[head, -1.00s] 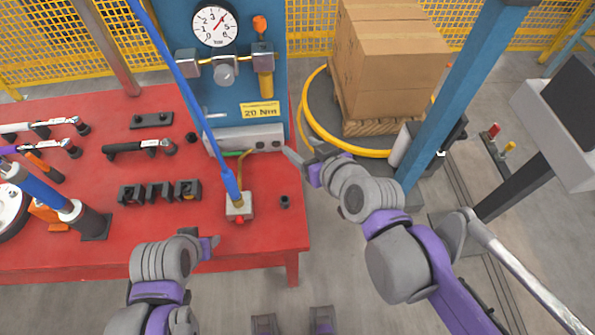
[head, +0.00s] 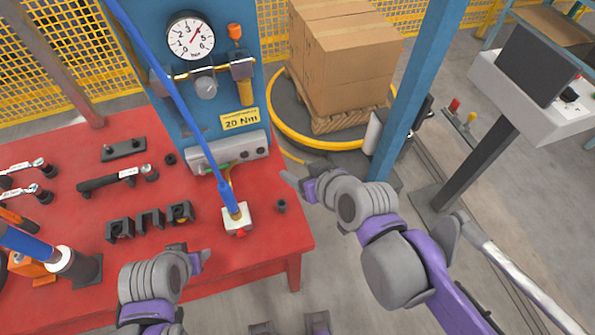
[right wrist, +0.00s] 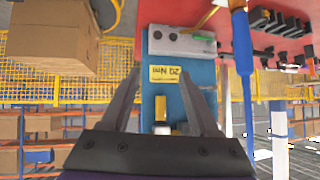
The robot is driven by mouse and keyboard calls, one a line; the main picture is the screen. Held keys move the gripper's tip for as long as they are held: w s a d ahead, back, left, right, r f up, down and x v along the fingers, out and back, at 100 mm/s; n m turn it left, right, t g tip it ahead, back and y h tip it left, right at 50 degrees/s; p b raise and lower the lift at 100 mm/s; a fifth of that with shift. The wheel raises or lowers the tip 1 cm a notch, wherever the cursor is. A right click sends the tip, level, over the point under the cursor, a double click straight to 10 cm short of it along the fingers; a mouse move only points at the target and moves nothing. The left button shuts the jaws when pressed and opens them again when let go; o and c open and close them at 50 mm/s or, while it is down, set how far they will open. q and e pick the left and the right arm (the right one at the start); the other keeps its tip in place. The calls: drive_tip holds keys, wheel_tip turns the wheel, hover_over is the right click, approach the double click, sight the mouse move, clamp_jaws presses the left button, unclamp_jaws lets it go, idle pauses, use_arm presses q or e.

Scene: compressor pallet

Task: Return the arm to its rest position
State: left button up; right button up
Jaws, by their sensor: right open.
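My right arm reaches in from the lower right in the head view. Its gripper (head: 297,184) is beyond the right edge of the red table, in front of the cartons. In the right wrist view the gripper (right wrist: 163,92) is open, with two grey fingers apart and nothing between them but the distant blue panel. My left gripper (head: 204,259) is low in the head view, over the front part of the red table (head: 255,262). Its fingers show too little to tell open from shut.
A blue panel (head: 190,110) with a gauge stands on the table; a blue hanging tool (head: 228,195) is in front. Stacked cartons (head: 345,55) sit on a pallet inside a yellow ring (head: 290,135). A blue post (head: 408,90) and a monitor stand (head: 480,165) are at right.

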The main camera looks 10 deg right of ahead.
drive_tip(key=shift+s+d+f, duration=0.1)
idle(0.6)
drive_tip(key=s+d+f+m+g+h, duration=0.3)
drive_tip(key=s+d+f+g, duration=0.1)
drive_tip(key=s+d+f, duration=0.5)
drive_tip(key=shift+s+d+f+h, duration=0.2)
drive_tip(key=shift+s+f+h, duration=0.15)
drive_tip(key=shift+s, duration=0.25)
drive_tip(key=shift+r, duration=0.1)
